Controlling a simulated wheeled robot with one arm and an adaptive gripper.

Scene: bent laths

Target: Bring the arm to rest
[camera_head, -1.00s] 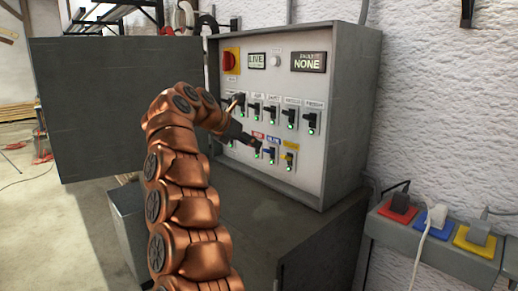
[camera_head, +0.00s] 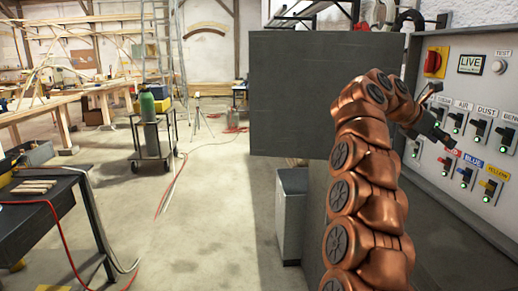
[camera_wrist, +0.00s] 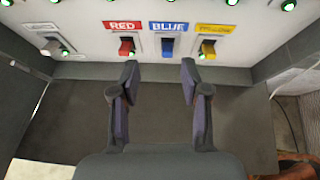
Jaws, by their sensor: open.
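My copper arm (camera_head: 366,185) rises at the right of the head view and bends over at the top toward the grey control panel (camera_head: 480,95). My dark gripper (camera_head: 443,114) is open in front of the panel's left part. In the wrist view its two fingers (camera_wrist: 160,76) are spread apart with nothing between them. The red switch (camera_wrist: 126,47), blue switch (camera_wrist: 168,47) and yellow switch (camera_wrist: 207,48) lie just beyond the fingertips. The fingers look apart from them, though the exact gap is hard to tell.
The cabinet's dark open door (camera_head: 300,95) stands left of my arm. A grey bin (camera_head: 291,215) is below it. A trolley with a green cylinder (camera_head: 147,108) stands further left, and a dark table (camera_head: 60,215) at near left. Open concrete floor (camera_head: 205,220) lies between.

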